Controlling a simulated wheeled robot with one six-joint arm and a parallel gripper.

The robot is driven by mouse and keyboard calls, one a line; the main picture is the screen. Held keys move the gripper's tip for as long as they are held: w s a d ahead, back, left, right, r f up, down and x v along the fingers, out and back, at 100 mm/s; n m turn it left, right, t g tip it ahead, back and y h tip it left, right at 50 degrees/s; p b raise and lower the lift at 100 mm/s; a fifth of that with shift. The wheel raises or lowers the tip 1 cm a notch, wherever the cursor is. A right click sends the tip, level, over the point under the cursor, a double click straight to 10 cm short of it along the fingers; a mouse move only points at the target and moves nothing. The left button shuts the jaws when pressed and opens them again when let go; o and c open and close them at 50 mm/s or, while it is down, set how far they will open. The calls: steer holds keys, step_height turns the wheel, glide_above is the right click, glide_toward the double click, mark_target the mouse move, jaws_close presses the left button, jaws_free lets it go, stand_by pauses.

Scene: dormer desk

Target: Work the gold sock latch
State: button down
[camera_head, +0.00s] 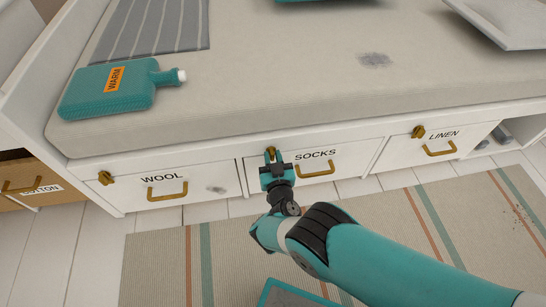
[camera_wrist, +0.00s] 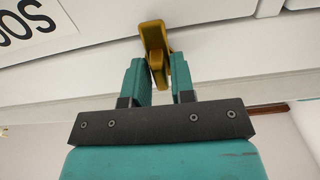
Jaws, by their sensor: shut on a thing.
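The gold latch (camera_head: 270,152) sits at the upper left of the white drawer front labelled SOCKS (camera_head: 315,155). In the wrist view the latch (camera_wrist: 153,38) stands between the two teal fingers of my gripper (camera_wrist: 161,75), which is shut on its lower part. In the head view my gripper (camera_head: 272,166) reaches up to the latch from the front and hides part of it. The SOCKS drawer looks closed, with a gold handle (camera_head: 316,170) right of my gripper.
Left is the WOOL drawer (camera_head: 196,187) with its own gold latch (camera_head: 105,178); right is the LINEN drawer (camera_head: 442,148) with another (camera_head: 418,131). A teal WARM bottle (camera_head: 108,90) lies on the mattress (camera_head: 270,75) above. A striped rug (camera_head: 160,260) covers the floor in front.

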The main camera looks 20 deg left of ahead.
steer(key=c, duration=1.2)
jaws_free()
steer(key=shift+o, duration=0.2)
steer(key=p+v, duration=1.1)
steer(key=v, duration=0.6)
steer(key=shift+s, duration=0.25)
